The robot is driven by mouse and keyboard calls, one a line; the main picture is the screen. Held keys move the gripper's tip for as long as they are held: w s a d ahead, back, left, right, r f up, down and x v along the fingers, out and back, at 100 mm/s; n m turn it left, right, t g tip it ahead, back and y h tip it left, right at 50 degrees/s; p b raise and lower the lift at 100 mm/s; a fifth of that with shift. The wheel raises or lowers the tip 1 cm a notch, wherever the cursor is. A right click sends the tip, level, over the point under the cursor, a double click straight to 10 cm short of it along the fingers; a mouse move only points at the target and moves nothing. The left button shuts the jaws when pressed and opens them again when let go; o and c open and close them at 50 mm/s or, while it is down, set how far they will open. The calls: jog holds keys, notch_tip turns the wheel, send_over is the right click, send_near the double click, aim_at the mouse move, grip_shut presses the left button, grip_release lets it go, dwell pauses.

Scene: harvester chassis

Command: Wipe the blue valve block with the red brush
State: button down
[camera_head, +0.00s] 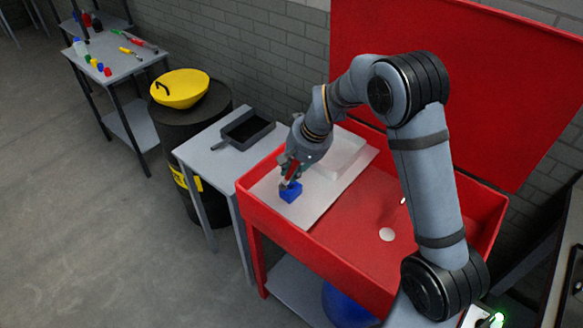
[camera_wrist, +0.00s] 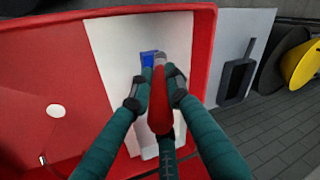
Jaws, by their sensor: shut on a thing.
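The blue valve block (camera_head: 291,192) sits on a pale board at the front left of the red basin. It also shows in the wrist view (camera_wrist: 148,59), partly hidden by the brush and fingers. My gripper (camera_head: 287,179) is shut on the red brush (camera_head: 292,170), which points down at the block. In the wrist view my gripper (camera_wrist: 155,88) has a finger on each side of the brush's red handle (camera_wrist: 160,115). The brush tip (camera_wrist: 159,60) overlaps the right side of the block; I cannot tell for certain whether they touch.
The pale board (camera_head: 323,200) lies across the left part of the red basin (camera_head: 350,245), with a white raised piece (camera_head: 342,157) behind. A side table (camera_head: 203,154) left of it holds a dark tray (camera_head: 247,130).

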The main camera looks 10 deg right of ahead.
jog(key=shift+d+f, duration=0.1)
jog(key=shift+f, duration=0.75)
jog(key=shift+w+d+p, duration=1.35)
jog(key=shift+w+d, duration=0.65)
jog(key=shift+d, duration=0.4)
jog(key=shift+s+a+f+b, duration=0.1)
jog(key=shift+s+a+b, duration=0.55)
jog(key=shift+s+a, duration=0.5)
jog(key=shift+s+a+f+b, duration=0.1)
jog(key=shift+s+a+b, duration=0.65)
jog(key=shift+a, duration=0.6)
jog(key=shift+s+r+p, duration=0.15)
jog(key=shift+r+p, duration=2.5)
jog(key=shift+r, duration=1.45)
jog(key=shift+f, duration=0.1)
jog(key=shift+f+b, duration=0.35)
jog(key=shift+b, duration=0.35)
